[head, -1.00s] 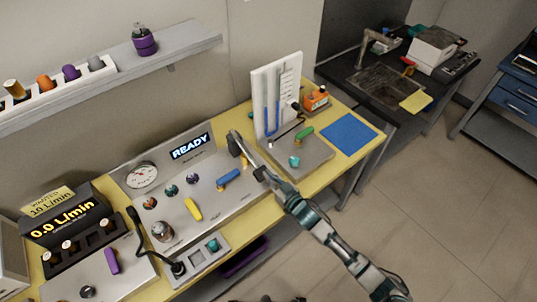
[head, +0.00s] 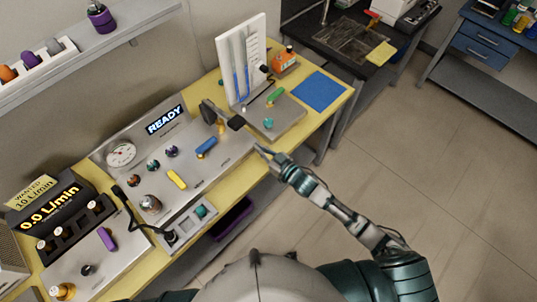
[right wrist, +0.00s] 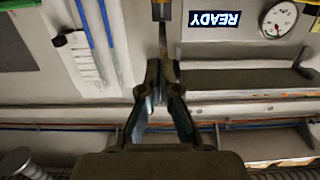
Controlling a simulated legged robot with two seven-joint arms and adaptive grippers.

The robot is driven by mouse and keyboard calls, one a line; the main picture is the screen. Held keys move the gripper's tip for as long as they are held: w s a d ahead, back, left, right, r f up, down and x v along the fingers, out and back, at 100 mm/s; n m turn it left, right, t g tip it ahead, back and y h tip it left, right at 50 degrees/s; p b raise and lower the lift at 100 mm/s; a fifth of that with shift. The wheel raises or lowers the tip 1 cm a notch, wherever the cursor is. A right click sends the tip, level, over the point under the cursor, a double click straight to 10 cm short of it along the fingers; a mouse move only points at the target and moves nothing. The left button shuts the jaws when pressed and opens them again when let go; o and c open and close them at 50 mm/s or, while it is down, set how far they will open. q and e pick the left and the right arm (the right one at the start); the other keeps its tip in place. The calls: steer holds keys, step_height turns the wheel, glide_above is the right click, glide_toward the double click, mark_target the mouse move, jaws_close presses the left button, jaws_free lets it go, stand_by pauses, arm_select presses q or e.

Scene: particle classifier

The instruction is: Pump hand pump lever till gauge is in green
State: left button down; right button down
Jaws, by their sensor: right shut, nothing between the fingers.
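The hand pump lever, with a black handle (head: 236,122), is at the right end of the grey panel (head: 205,172). A second black end (head: 207,108) stands up behind it. The round white gauge (head: 121,154) is at the panel's left; its needle shows, but no green zone can be made out. The gauge also shows in the right wrist view (right wrist: 279,19). My right gripper (head: 258,147) is shut and empty, a little right of and nearer than the handle, apparently apart from it. Its closed fingers (right wrist: 161,72) fill the middle of the right wrist view. My left gripper is out of view.
A lit READY display (head: 165,120) is above several knobs and a blue handle (head: 206,147). A white tube stand (head: 242,60) is behind, with a blue mat (head: 318,91) to its right. A shelf (head: 110,38) overhangs the left. The floor at right is clear.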

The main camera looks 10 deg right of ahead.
steer(key=v, duration=0.3)
steer(key=shift+s+f, duration=0.2)
steer(key=shift+s, duration=0.05)
steer(key=shift+w, duration=0.1)
steer(key=shift+d, duration=0.25)
steer(key=shift+a, duration=0.15)
stand_by(0.4)
stand_by(0.9)
